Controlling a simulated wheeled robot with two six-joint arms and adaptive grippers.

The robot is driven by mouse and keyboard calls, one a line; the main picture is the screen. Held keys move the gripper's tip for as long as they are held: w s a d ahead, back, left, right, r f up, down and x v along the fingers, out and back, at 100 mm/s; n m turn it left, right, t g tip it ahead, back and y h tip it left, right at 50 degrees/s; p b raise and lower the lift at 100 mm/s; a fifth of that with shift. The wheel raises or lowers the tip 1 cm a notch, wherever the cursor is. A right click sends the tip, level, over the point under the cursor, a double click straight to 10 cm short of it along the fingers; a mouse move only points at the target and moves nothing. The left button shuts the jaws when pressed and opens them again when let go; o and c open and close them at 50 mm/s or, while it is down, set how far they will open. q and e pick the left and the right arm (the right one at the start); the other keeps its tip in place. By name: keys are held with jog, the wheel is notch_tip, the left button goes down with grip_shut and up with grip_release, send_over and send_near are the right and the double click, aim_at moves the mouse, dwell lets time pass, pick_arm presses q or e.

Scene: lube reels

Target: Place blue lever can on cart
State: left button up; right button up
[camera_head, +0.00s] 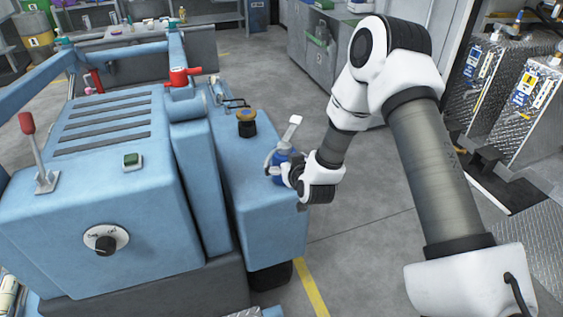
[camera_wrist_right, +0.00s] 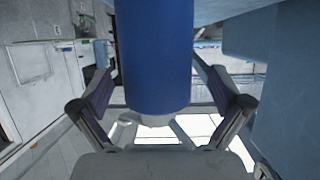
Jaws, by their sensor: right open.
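The blue lever can (camera_head: 283,171) stands about upright at the right edge of the light-blue cart's (camera_head: 262,222) lower side ledge, with its white lever (camera_head: 292,128) sticking up. Whether its base touches the ledge is hard to see. My right gripper (camera_head: 276,164) is at the can, coming from the right. In the right wrist view the blue can body (camera_wrist_right: 155,50) is between my open right fingers (camera_wrist_right: 157,88), with a gap on each side. The can's lower part is partly hidden by my wrist in the head view. My left gripper is not in view.
A red-handled valve (camera_head: 181,77) and a red-knobbed lever (camera_head: 32,140) rise from the cart. Tread-plate panels (camera_head: 530,90) stand at right. Grey floor (camera_head: 355,235) is clear beside the cart.

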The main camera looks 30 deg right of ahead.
jog(key=shift+w+d+f, duration=0.2)
jog(key=shift+w, duration=0.4)
jog(key=shift+d, duration=0.1)
jog(key=c, duration=1.6)
jog(key=shift+c, duration=0.7)
jog(key=shift+r, duration=0.1)
